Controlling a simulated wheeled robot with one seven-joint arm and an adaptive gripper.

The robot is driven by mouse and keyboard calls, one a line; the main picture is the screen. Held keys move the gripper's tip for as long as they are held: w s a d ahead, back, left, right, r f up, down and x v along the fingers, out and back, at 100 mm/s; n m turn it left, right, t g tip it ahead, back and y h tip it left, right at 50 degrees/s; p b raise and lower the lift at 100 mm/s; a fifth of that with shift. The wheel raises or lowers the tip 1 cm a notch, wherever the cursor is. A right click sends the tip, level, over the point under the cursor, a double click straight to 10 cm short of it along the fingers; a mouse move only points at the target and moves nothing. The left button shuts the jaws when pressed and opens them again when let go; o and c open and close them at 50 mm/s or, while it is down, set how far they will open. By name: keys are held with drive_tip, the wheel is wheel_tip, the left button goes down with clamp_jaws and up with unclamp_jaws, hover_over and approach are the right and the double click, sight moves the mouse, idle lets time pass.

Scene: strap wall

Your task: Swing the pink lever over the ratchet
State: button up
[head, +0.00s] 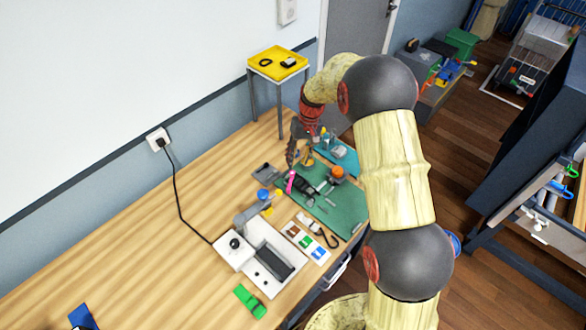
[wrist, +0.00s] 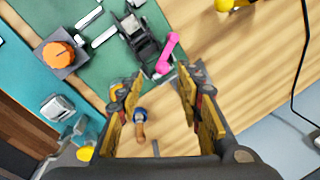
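The pink lever (head: 290,181) stands at the near left edge of the black ratchet (head: 305,186) on the green mat. In the wrist view the pink lever (wrist: 167,53) sticks out to the right of the black ratchet (wrist: 143,45), angled away from its body. My gripper (head: 291,160) is above the table, near the lever's far side. In the wrist view my gripper (wrist: 155,95) has its two fingers spread wide, with nothing between them but bare table and a small tool lower down. The lever lies just beyond the fingertips, apart from them.
A white device (head: 262,250) with a black slot and a green strap (head: 249,301) lie nearer. A yellow-topped stand (head: 277,72) is at the back. The table's left side is mostly clear.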

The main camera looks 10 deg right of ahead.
sight(293, 171)
drive_tip(key=shift+n, duration=0.3)
drive_tip(key=f, duration=0.2)
drive_tip(key=a+f, duration=0.1)
drive_tip(key=f, duration=0.3)
drive_tip(key=shift+w+a+f+b, duration=0.25)
drive_tip(key=shift+a+f+b, duration=0.05)
drive_tip(key=shift+a+f, duration=0.05)
drive_tip(key=shift+c, duration=0.7)
drive_tip(key=c, duration=0.7)
clamp_jaws()
